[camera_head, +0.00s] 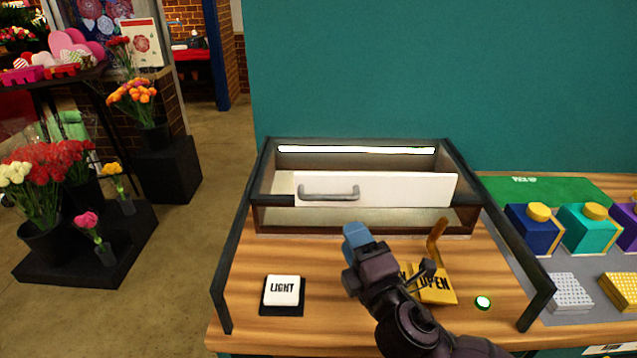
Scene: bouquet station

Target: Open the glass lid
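The glass case (262,190) stands at the back of the wooden counter, with a dark frame and a lit strip inside along the back. A grey bar handle (328,194) sits at the case's front upper edge, in front of a white panel (415,188). I cannot tell exactly where the clear lid begins and ends. My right gripper (355,240) comes in from the lower right, its blue tip just below and in front of the case, apart from the handle. Its finger gap does not show. My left gripper is not in view.
A LIGHT button (282,290) lies left of my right gripper. A yellow OPEN sign (436,286) and an upright brown lever (436,240) are partly behind my arm. A round green-rimmed button (483,303) is to the right. Dark rails edge the counter; coloured boxes (587,229) stand right.

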